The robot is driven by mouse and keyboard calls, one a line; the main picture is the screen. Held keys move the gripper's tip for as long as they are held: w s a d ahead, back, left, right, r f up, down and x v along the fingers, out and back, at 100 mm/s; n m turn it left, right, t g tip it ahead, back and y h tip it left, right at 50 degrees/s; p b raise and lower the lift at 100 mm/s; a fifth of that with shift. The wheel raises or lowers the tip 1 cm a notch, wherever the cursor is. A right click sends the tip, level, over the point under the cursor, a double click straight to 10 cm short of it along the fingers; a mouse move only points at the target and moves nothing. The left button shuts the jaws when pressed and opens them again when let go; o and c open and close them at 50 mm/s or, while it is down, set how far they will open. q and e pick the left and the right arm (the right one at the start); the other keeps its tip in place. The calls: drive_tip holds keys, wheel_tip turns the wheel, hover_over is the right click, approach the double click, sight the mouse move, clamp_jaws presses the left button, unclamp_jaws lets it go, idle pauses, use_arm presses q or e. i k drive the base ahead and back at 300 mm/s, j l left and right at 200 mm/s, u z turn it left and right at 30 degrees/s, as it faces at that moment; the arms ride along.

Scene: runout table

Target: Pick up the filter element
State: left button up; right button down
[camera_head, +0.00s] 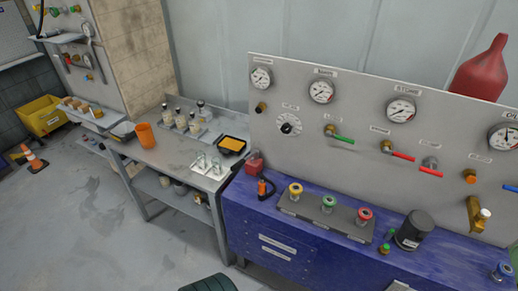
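No object in view is plainly marked as the filter element. A dark grey cylinder (413,230) with a pale label stands on the blue bench (250,212) at the right, in front of the gauge panel. An orange cup-like cylinder (145,135) stands on the grey table (178,150) at the left. I cannot tell whether either one is the filter element. Neither of my grippers can be made out in this view.
A gauge panel (350,120) rises behind the blue bench. A block with yellow, green and red knobs (328,204) sits left of the dark cylinder. Glass jars and a yellow-filled tray (232,145) stand on the grey table. A traffic cone (33,160) stands on the open floor.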

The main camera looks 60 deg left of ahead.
sight(165, 182)
drive_tip(key=u, duration=2.9)
drive_tip(key=z, duration=0.3)
drive_tip(key=i+j+z, duration=0.2)
drive_tip(key=z, duration=0.2)
drive_tip(key=i+j+z, duration=0.2)
drive_tip(key=z, duration=0.15)
drive_tip(key=i+j+z, duration=0.1)
drive_tip(key=j+z, duration=0.3)
